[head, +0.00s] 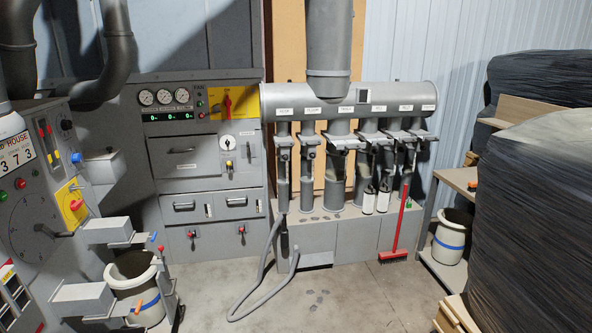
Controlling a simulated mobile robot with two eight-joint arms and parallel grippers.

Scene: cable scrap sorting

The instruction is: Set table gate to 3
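A grey horizontal duct manifold (350,95) stands against the back wall, with several labelled branch pipes below it. The labels are too small to read surely, so I cannot tell which branch is the table's. A slide gate with a dark handle (344,143) sits on a middle branch. Similar gates sit on the leftmost branch (283,140) and on the right branches (413,134). Their number settings are not readable. Neither of my grippers shows in the head view.
A grey hose (245,312) loops on the floor. Dark wrapped stacks (540,200) fill the right. The middle floor is clear.

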